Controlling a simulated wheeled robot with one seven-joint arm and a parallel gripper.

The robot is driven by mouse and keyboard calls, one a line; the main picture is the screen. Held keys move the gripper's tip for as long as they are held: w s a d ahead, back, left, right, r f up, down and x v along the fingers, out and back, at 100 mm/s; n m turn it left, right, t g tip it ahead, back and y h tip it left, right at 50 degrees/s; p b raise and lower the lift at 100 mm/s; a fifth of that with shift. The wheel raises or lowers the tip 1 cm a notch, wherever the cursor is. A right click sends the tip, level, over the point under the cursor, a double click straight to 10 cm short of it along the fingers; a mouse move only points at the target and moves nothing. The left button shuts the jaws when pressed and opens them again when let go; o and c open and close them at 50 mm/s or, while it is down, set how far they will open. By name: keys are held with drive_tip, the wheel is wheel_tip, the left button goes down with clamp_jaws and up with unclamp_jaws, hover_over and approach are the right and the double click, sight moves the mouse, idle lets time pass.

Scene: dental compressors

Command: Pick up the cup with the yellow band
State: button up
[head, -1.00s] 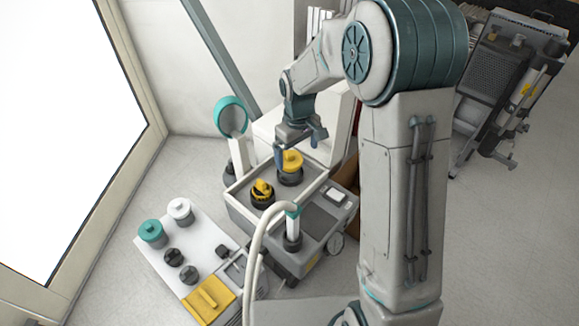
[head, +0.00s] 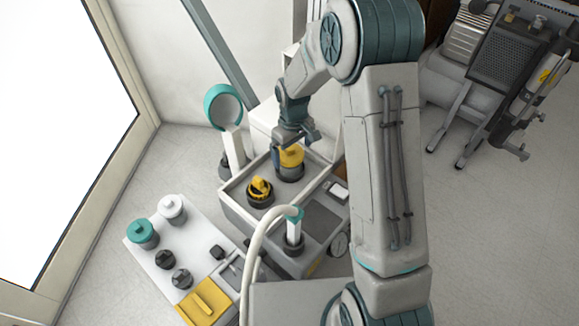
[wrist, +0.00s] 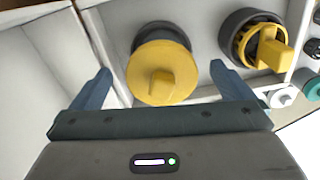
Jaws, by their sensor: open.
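A dark round cup with a broad yellow top and a raised yellow grip (head: 291,158) stands upright at the back of a light grey tray on a machine. In the wrist view this yellow-topped cup (wrist: 162,72) lies between my two blue fingers. A second dark cup with a yellow ring and yellow handle (head: 260,189) stands in front and to the left; it also shows at the right in the wrist view (wrist: 262,42). My gripper (head: 294,144) is open and close above the back cup, its fingers (wrist: 160,70) apart on either side. I cannot tell whether they touch it.
The tray's rim (head: 236,188) surrounds both cups. A teal-ringed round mirror (head: 224,107) stands close at left. A white hose (head: 254,240) arches in front. A white board (head: 150,262) at front left bears teal, white and dark knobs. Open floor lies at right.

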drive_tip(key=f+b, duration=0.1)
drive_tip(key=f, duration=0.2)
drive_tip(key=f+b, duration=0.1)
drive_tip(key=f, duration=0.1)
drive_tip(key=shift+w+a+f+b, duration=0.15)
drive_tip(key=shift+w+a+b, duration=0.1)
drive_tip(key=shift+b, duration=0.05)
drive_tip(key=c, duration=1.3)
